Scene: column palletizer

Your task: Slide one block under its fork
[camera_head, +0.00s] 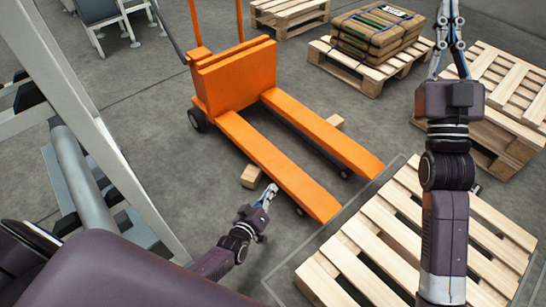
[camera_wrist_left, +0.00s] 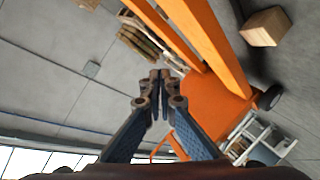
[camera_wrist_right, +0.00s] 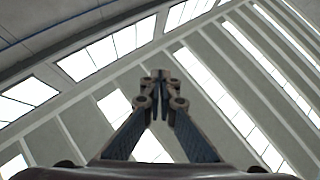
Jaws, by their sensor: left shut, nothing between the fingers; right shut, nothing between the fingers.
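The orange pallet jack (camera_head: 236,78) has two forks reaching toward the lower right. One wooden block (camera_head: 251,176) lies on the floor at the outer side of the left fork (camera_head: 282,168); it also shows in the left wrist view (camera_wrist_left: 265,27). I cannot tell if its edge is under the fork. Another block (camera_head: 335,122) lies at the outer side of the right fork (camera_head: 325,133). My left gripper (camera_head: 272,189) is shut and empty, low beside the left fork, just below and right of the near block. My right gripper (camera_head: 448,8) is shut, empty and raised, pointing up.
An empty pallet (camera_head: 400,232) lies just beyond the fork tips. A pallet with stacked brown sacks (camera_head: 376,35) stands behind, and more pallets (camera_head: 510,90) are at the right. A roller conveyor (camera_head: 85,170) with a pale frame is on the left.

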